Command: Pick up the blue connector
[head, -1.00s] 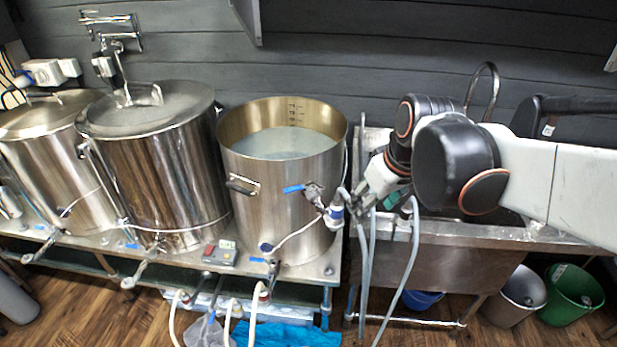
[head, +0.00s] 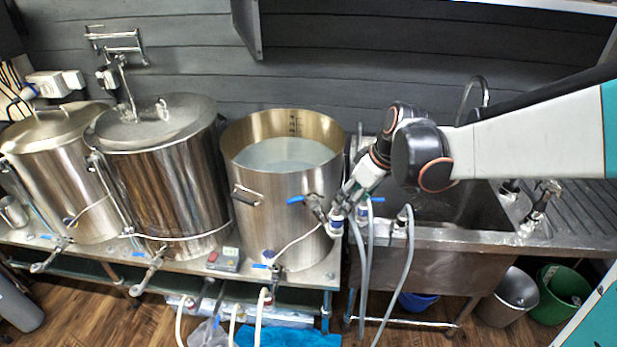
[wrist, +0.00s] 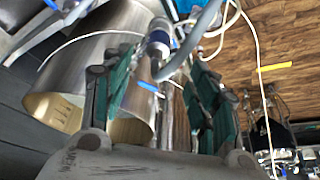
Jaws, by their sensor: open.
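The blue connector (head: 336,219) is a small white and dark-blue fitting at the valve on the right side of the open steel kettle (head: 285,205). A grey hose hangs from it. In the wrist view the connector (wrist: 158,42) shows ahead, with its dark-blue band between the lines of my fingers. My gripper (head: 348,198) is just above and to the right of the connector in the head view. In the wrist view its green-padded fingers (wrist: 160,80) are apart with nothing clamped between them. Whether a finger touches the connector or hose cannot be told.
The kettle valve has a blue lever (head: 296,199). Grey hoses (head: 393,290) hang before the steel sink (head: 430,258) on the right. Two lidded kettles (head: 165,170) stand left on the bench. A bucket (head: 514,294) and green bin (head: 561,292) are on the floor.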

